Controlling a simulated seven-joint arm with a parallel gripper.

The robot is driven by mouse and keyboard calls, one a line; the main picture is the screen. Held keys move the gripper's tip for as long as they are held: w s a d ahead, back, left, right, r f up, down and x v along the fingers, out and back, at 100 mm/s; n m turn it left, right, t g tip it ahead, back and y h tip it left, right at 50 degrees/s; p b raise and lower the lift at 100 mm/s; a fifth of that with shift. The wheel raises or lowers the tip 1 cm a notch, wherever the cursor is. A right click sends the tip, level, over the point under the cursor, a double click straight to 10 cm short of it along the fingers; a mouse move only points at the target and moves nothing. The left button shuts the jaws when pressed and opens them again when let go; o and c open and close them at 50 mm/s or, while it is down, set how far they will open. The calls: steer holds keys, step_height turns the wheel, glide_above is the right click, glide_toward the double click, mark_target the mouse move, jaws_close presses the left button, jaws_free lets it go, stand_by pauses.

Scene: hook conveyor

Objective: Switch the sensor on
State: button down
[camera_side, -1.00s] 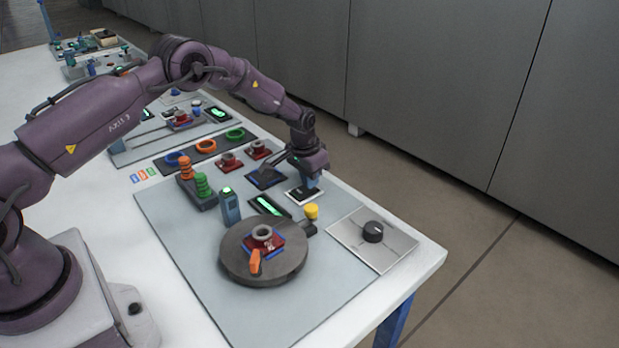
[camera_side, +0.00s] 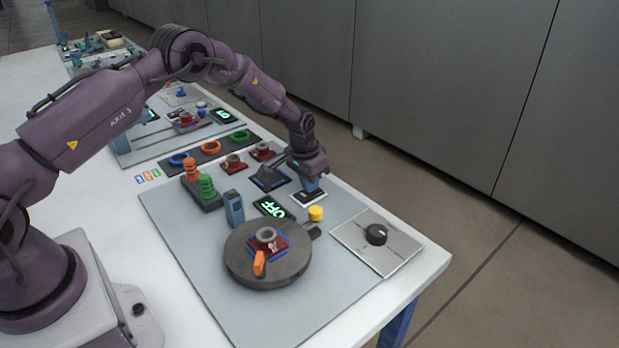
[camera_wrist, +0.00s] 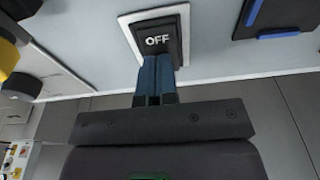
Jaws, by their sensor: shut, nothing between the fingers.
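A black rocker switch in a white frame (camera_side: 308,198) sits near the far edge of the grey mat. In the wrist view the switch (camera_wrist: 158,40) shows the word OFF. My gripper (camera_side: 310,186) is shut and empty, its blue fingers pointing down at the switch. In the wrist view the closed fingertips (camera_wrist: 157,60) are at the lower edge of the switch face; I cannot tell whether they touch it. The blue-grey sensor post (camera_side: 234,208) stands upright on the mat, with no bright green light on top.
A dark round turntable (camera_side: 240,268) carries a red part and an orange piece. A yellow knob (camera_side: 315,213) stands close to the switch. A plate with a black dial (camera_side: 376,234) lies at right. Orange and green ring stacks (camera_side: 206,187) stand left of the sensor.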

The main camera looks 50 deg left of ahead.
step_height(320, 180, up, 14)
steer(key=s, duration=0.2)
steer(key=shift+f, duration=0.1)
stand_by(0.3)
steer(key=shift+w+a, duration=0.15)
steer(key=shift+w, duration=0.55)
glide_toward(303, 196)
steer(key=w+f, duration=0.1)
steer(key=f, duration=0.1)
steer(key=w+f, duration=0.4)
steer(key=shift+w+a+f, duration=0.15)
steer(key=shift+w+f, duration=0.05)
steer(key=shift+f, duration=0.2)
